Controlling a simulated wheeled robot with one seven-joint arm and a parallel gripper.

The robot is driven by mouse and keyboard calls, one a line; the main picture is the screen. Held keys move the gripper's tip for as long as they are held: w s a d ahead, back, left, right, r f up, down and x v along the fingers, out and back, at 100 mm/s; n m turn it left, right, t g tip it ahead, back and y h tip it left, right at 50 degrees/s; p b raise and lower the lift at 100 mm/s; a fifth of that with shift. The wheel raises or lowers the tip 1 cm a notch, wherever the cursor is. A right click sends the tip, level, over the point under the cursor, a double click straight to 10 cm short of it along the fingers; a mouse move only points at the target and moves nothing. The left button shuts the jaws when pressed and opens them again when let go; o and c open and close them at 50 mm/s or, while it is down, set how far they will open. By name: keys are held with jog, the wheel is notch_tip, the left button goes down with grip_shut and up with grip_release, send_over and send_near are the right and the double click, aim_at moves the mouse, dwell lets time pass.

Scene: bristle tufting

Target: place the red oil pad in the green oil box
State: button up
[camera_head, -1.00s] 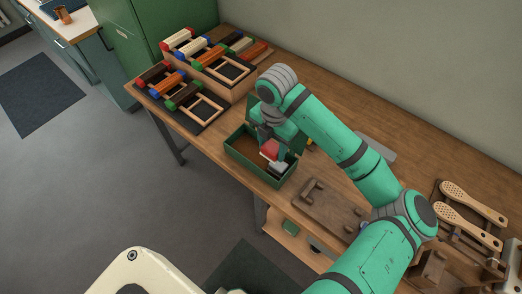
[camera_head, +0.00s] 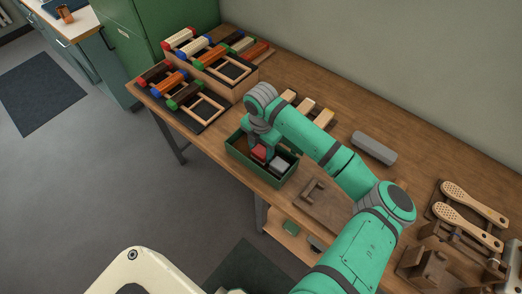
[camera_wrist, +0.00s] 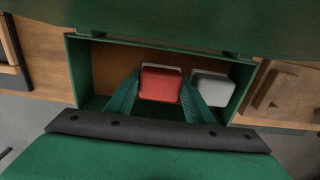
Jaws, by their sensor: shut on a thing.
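The red oil pad (camera_wrist: 160,84) is a red block with a pale edge, held between the two fingers of my gripper (camera_wrist: 158,98). The green oil box (camera_wrist: 75,72) is open, with a brown inner floor or wall showing. In the head view the box (camera_head: 284,180) stands at the table's front edge. My gripper (camera_head: 260,147) points down into it, with the red pad (camera_head: 258,153) at the level of the box opening. I cannot tell whether the pad touches the floor. A grey-white pad (camera_wrist: 212,88) lies in the box to the right of the red one.
A rack of coloured rollers and frames (camera_head: 195,75) stands left of the box. A wooden board with a handle (camera_head: 325,203) lies close to its right. A grey block (camera_head: 374,148) and wooden pieces (camera_head: 308,106) lie behind my arm.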

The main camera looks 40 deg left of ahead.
aim_at(261, 150)
jog(key=o, duration=0.9)
jog(key=shift+f, duration=0.1)
notch_tip(261, 150, up, 12)
jog(key=shift+r, duration=0.15)
dwell(0.5)
